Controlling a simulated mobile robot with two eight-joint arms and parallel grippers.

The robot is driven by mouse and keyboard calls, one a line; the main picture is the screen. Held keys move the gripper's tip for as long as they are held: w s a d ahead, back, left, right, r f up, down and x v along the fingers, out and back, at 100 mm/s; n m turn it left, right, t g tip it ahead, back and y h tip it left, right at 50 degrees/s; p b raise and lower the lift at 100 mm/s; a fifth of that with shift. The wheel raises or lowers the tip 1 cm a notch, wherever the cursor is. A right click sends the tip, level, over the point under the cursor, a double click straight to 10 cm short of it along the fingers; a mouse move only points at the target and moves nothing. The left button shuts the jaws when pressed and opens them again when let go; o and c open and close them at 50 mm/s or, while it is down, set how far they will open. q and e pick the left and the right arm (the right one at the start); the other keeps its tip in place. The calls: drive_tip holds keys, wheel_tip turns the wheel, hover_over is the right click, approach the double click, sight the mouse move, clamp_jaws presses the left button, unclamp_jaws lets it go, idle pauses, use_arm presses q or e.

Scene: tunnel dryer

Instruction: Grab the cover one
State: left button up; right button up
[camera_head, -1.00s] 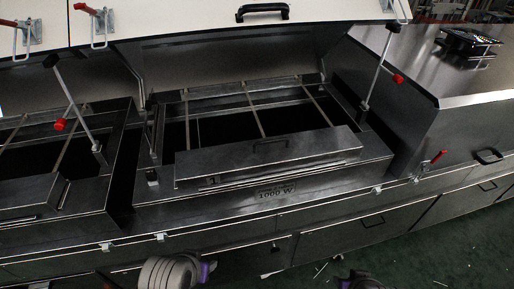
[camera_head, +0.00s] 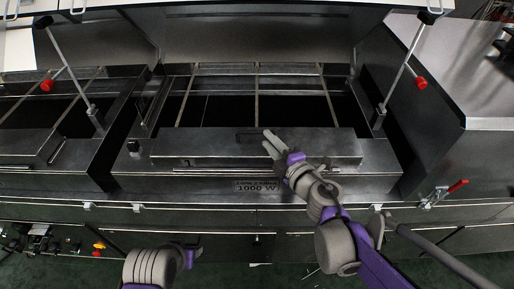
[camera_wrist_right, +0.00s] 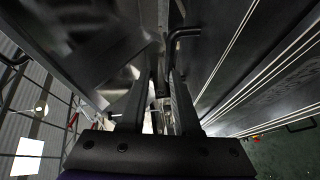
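The cover (camera_head: 215,150) is a long flat metal piece lying across the front of the middle dryer opening. A dark bar handle (camera_head: 245,134) sits on its top. My right gripper (camera_head: 270,140) is over the cover at the right part of this handle. In the right wrist view the two fingers (camera_wrist_right: 160,80) stand apart, and the handle (camera_wrist_right: 183,33) shows close to the tip of the right-hand finger. I cannot tell whether they touch. Of my left arm only the ridged grey and purple wrist part shows at the bottom; its fingers are not clear.
Thin bars cross the dark opening behind the cover. A plate marked 1000 W (camera_head: 257,187) is on the front ledge. A red-handled clamp (camera_head: 443,191) is at the right.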

sight(249, 133)
drive_tip(key=shift+n+g+y, duration=0.5)
drive_tip(key=shift+n+g, duration=0.1)
drive_tip(key=shift+n, duration=0.2)
drive_tip(key=w+a, duration=0.1)
drive_tip(key=w+a+f, duration=0.1)
drive_tip(key=a, duration=0.1)
drive_tip(key=w+a, duration=0.1)
drive_tip(key=shift+w+a+f, duration=0.25)
drive_tip(key=shift+w+f, duration=0.1)
drive_tip(key=shift+w, duration=0.05)
drive_tip(key=shift+d+p+x, duration=0.25)
drive_tip(key=shift+p+x, duration=0.2)
drive_tip(key=shift+x, duration=2.5)
drive_tip(key=shift+w+f, duration=0.1)
drive_tip(key=shift+f, duration=0.05)
drive_tip(key=shift+c, duration=0.2)
clamp_jaws()
